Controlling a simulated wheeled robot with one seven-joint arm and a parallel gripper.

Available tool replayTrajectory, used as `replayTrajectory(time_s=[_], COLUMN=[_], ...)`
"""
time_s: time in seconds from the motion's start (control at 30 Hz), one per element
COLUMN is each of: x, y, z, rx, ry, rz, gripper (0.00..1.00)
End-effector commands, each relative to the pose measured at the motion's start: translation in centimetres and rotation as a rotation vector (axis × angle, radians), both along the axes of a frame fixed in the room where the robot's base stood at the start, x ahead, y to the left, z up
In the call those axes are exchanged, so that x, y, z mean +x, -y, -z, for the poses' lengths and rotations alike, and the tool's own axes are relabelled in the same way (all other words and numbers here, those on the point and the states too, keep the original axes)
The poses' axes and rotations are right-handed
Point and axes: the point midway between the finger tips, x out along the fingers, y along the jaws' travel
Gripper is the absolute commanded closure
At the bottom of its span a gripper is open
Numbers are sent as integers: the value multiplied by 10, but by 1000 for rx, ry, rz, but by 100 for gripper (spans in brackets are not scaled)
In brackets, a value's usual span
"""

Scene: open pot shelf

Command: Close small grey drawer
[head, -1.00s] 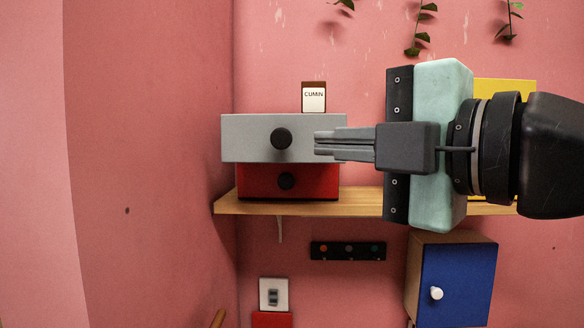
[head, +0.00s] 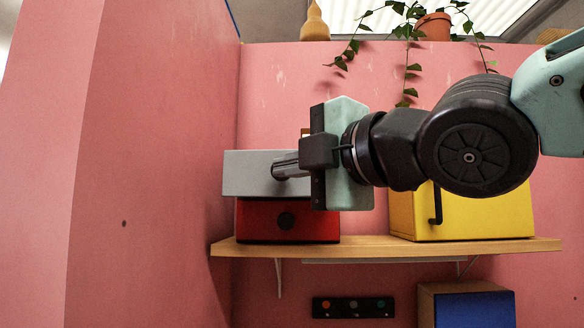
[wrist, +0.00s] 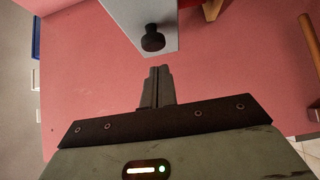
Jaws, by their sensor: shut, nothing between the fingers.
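The small grey drawer (head: 240,173) sits on top of a red drawer box (head: 258,222) at the left end of the shelf. Its front looks wider than the red front below and seems to stand out past it. In the head view its knob is hidden by my gripper; the black knob (wrist: 153,40) shows in the wrist view on the grey front (wrist: 172,36). My gripper (head: 276,173) is shut and empty, its fingers pointing left across the grey front. In the wrist view my fingertips (wrist: 160,70) are just short of the knob, with a visible gap.
A yellow cabinet (head: 480,215) with a black handle stands on the wooden shelf (head: 375,250) to the right. The pink side wall (head: 165,150) is close on the left. A potted plant (head: 432,26) trails vines above. A blue-fronted box (head: 475,308) is below.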

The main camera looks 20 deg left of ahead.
Motion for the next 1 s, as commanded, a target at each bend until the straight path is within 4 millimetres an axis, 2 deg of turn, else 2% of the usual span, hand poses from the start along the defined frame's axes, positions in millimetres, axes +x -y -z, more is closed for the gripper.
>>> replayTrajectory(time_s=[0.03,0.2,0.7,0.77,1.0], x=[5,18,25,32,88], y=[-2,-5,-6,-8,-21], z=[-6,-4,-2,-4,-5], rx=[-1,-1,0,-1,-2], ry=[-1,1,2,3,0], rz=[-2,-2,-1,0,2], gripper=[100,100,100,100,100])
